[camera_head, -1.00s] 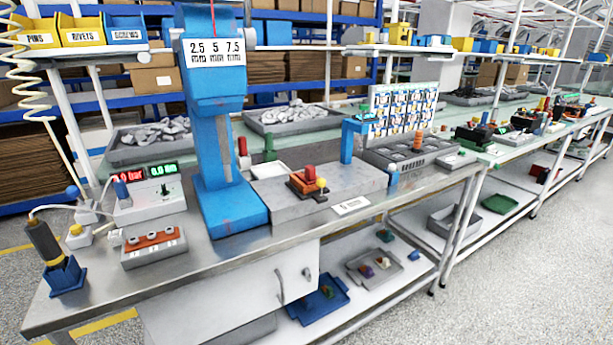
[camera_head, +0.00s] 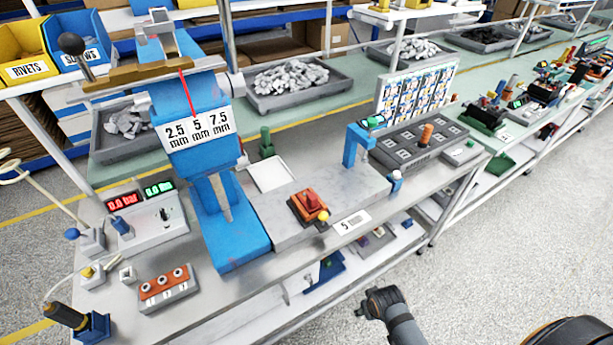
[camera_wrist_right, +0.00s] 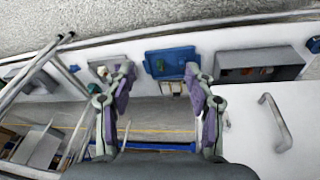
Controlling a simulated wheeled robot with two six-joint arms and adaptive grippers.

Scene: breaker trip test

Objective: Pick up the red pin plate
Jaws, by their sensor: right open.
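I cannot tell for sure which item is the red pin plate. A red block on a brown plate (camera_head: 308,205), with a yellow knob at its corner, sits on the grey press bed. An orange-red strip with three round pieces (camera_head: 165,287) sits on a grey block at the front left. My right arm comes in at the bottom of the head view, its fingers not clearly seen there. In the right wrist view my right gripper (camera_wrist_right: 160,88) is open and empty, with a blue tray (camera_wrist_right: 172,62) beyond its fingertips. My left gripper is not in view.
A blue press (camera_head: 195,130) stands beside the bed, with a red/green display box (camera_head: 145,208) to its left. A dark grey holder (camera_head: 418,145) with an orange peg is at right. The wrist view shows a grey bin (camera_wrist_right: 258,66) and a handle (camera_wrist_right: 273,122). Open floor lies in front.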

